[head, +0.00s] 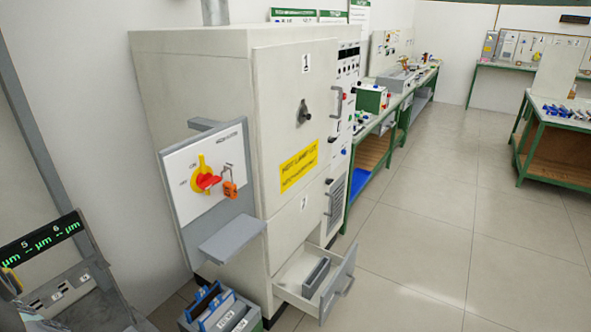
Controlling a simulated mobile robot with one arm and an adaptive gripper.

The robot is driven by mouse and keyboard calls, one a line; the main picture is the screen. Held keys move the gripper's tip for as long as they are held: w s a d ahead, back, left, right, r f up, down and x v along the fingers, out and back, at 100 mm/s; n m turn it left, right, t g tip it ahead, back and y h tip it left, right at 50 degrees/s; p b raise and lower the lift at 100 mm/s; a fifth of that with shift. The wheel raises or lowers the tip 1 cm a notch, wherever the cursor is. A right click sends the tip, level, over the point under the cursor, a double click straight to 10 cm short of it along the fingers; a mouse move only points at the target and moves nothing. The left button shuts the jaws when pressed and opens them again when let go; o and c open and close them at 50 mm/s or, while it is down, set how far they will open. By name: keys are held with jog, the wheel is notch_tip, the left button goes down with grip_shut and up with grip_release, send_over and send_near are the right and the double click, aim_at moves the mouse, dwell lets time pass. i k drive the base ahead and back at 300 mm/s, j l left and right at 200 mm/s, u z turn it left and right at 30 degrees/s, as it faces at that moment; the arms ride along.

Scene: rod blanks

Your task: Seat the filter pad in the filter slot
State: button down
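A drawer (338,294) stands pulled out at the foot of the tall beige cabinet (207,86). Inside it is a narrow grey upright part (317,277), which may be the filter slot; I cannot tell whether anything sits in it. A dark grey bin (250,322) on the floor in front of the cabinet holds several upright flat pieces with blue edges (209,299) and white labels. I cannot tell whether one of these is the filter pad. My gripper is not in view.
A panel with a yellow-red switch (206,181) and orange padlock (230,189) juts from the cabinet, above a grey shelf (232,238). A device with a green-digit display (40,238) is at left. Green benches (384,125) line the back. The tiled floor (440,220) at right is clear.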

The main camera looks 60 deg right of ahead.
aim_at(318, 271)
jog(key=l+u, duration=0.15)
jog(key=u, duration=0.3)
jog(key=l+u, duration=0.1)
jog(key=u, duration=0.4)
jog(key=l+u, duration=0.1)
jog(key=u, duration=0.35)
jog(key=k+l+u, duration=0.1)
jog(key=u, duration=0.4)
jog(key=k+u, duration=0.1)
jog(key=u, duration=0.35)
jog(key=k+z, duration=0.1)
jog(key=k, duration=0.6)
jog(key=k+u, duration=0.3)
jog(key=k+z, duration=0.1)
jog(key=z, duration=0.8)
jog(key=k+l+z, duration=0.15)
jog(key=z, duration=0.25)
jog(key=l+z, duration=0.1)
jog(key=z, duration=0.35)
jog(key=k+l+z, duration=0.1)
jog(key=z, duration=0.35)
jog(key=l+z, duration=0.15)
jog(key=z, duration=0.3)
